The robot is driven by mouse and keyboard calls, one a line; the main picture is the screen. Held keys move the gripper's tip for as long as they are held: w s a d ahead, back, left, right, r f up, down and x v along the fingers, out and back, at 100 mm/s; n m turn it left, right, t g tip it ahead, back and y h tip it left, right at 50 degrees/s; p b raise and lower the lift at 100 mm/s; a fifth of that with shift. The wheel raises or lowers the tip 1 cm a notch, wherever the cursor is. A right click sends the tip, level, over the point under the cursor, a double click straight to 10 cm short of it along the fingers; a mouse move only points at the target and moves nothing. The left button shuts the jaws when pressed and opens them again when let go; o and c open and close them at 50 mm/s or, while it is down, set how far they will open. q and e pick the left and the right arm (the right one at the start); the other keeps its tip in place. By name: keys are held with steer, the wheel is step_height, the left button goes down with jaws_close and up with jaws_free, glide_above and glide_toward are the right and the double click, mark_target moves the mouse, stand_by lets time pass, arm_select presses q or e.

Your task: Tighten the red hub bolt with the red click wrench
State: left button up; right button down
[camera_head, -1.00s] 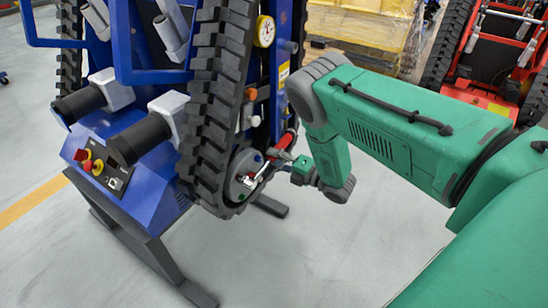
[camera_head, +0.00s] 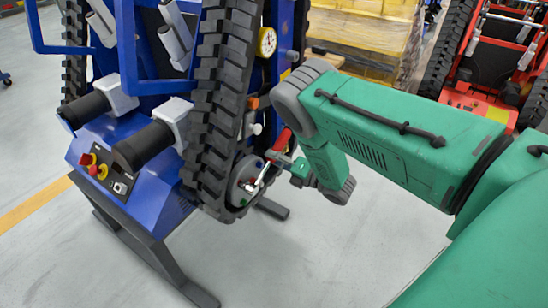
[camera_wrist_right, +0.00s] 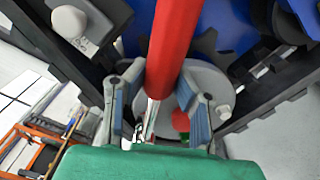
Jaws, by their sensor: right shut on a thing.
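The red click wrench shows its red handle (camera_head: 283,140) and a chrome head (camera_head: 254,185) against the grey hub (camera_head: 238,188) inside the black track. My right gripper (camera_head: 276,160) is shut on the wrench. In the right wrist view, the red handle (camera_wrist_right: 174,45) runs upward between the two fingers of the right gripper (camera_wrist_right: 160,108). A red piece (camera_wrist_right: 181,122), which looks like the red hub bolt, shows on the hub beside the chrome shaft. Whether the wrench head sits on a bolt cannot be told. My left gripper is not in view.
The blue tracked carrier (camera_head: 140,200) stands on a dark frame, with a rubber track (camera_head: 215,90) close to my right gripper. A yellow-rimmed gauge (camera_head: 267,42) is above. A red carrier (camera_head: 485,97) and a wrapped pallet (camera_head: 365,40) stand behind. Floor at front is clear.

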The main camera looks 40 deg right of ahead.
steer(key=shift+s+a+r+n+p, duration=0.15)
steer(key=shift+a+r+n+p, duration=0.2)
steer(key=shift+r+n+p, duration=0.25)
steer(key=shift+s+a+r+n+p, duration=0.1)
steer(key=shift+a+r+n+p, duration=0.25)
steer(key=shift+r+n, duration=0.35)
steer(key=shift+s+a+r+n+p, duration=0.15)
steer(key=shift+a+r+n+p, duration=0.25)
steer(key=shift+n, duration=0.4)
steer(key=shift+d, duration=0.1)
steer(key=shift+d+f+m+b, duration=0.3)
steer(key=shift+d+f+m, duration=0.1)
steer(key=shift+m, duration=0.2)
steer(key=shift+w+d+f+m+b, duration=0.25)
steer(key=shift+f+m+b, duration=0.15)
steer(key=shift+m, duration=0.2)
